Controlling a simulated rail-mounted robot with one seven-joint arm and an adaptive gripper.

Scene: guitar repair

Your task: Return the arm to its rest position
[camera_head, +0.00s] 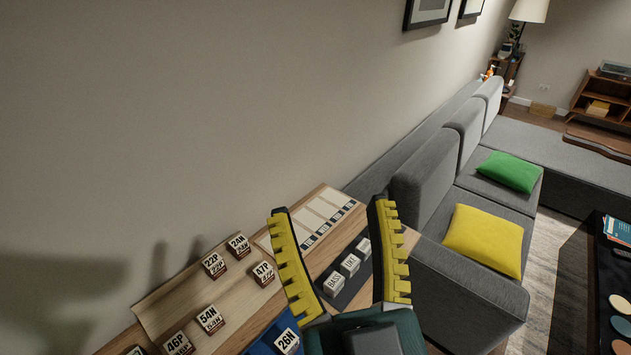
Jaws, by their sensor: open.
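My gripper (332,210) is at the lower middle of the view, its two yellow-padded fingers spread wide with nothing between them. It is above a wooden bench (325,196) that stands along the wall. The gripper body hides part of the bench. I cannot tell the exact height of the fingers above it.
Labelled blocks, such as 22P (214,264) and 54N (210,319), stand on a tan mat (150,313). Block 26N (287,341) is by a blue item. White blocks (349,265) sit on a dark strip between the fingers' outlines. A grey sofa (423,180) is right.

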